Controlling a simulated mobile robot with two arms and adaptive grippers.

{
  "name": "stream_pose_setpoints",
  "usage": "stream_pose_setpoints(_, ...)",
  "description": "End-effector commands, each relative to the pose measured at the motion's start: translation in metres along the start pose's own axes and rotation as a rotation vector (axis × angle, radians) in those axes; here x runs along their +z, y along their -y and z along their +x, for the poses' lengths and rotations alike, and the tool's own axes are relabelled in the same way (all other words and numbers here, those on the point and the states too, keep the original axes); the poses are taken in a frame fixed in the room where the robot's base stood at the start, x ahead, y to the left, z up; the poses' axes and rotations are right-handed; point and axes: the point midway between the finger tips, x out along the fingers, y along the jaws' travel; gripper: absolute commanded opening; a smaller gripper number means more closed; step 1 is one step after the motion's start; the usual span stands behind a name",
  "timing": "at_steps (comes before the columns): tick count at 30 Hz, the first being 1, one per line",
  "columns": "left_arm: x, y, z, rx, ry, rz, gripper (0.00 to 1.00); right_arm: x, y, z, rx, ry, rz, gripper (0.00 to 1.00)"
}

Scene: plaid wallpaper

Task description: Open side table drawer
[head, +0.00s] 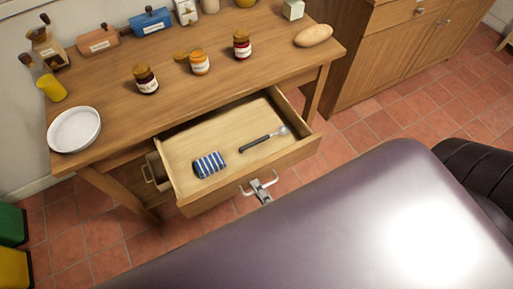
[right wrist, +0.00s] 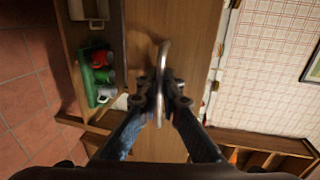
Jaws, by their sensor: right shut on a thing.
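The wooden side table (head: 120,100) has its drawer (head: 182,192) pulled well out, with its inside in plain view. A blue-and-white striped item (head: 209,164) and a dark-handled utensil (head: 263,139) lie in it. My right gripper (head: 264,196) is at the drawer's front, shut on the metal drawer handle (head: 259,186). In the right wrist view the fingers (right wrist: 160,97) close around the curved handle (right wrist: 163,60), against the wooden drawer front (right wrist: 195,40). My left gripper is not in view.
Jars (head: 146,79), a white plate (head: 74,130), a yellow cup (head: 51,87) and a bread loaf (head: 313,36) stand on the tabletop. A wooden cabinet (head: 400,55) is at right. Green (head: 12,224) and yellow (head: 14,268) bins stand at lower left. Tiled floor shows between table and cabinet.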

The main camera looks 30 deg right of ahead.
Motion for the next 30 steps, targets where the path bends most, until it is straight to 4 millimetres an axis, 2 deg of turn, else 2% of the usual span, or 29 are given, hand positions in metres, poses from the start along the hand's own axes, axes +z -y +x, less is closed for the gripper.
stream_pose_setpoints(5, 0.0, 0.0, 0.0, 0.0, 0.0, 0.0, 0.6, 0.0, 0.0, 0.0, 0.0, 0.0, 0.0, 0.0)
stream_pose_setpoints(6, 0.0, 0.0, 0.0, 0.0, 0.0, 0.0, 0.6, 0.0, 0.0, 0.0, 0.0, 0.0, 0.0, 0.1)
stream_pose_setpoints(7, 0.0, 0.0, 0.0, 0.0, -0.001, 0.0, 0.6, 0.0, 0.0, 0.0, 0.0, 0.0, 0.0, 0.13)
stream_pose_setpoints(17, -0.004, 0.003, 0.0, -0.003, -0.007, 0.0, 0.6, 0.0, -0.001, -0.003, 0.002, 0.0, 0.0, 0.13)
stream_pose_setpoints(23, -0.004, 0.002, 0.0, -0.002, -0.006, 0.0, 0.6, 0.0, -0.001, -0.032, 0.005, 0.002, -0.002, 0.13)
stream_pose_setpoints(30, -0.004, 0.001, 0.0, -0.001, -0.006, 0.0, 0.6, 0.0, -0.001, -0.084, 0.005, 0.001, -0.001, 0.13)
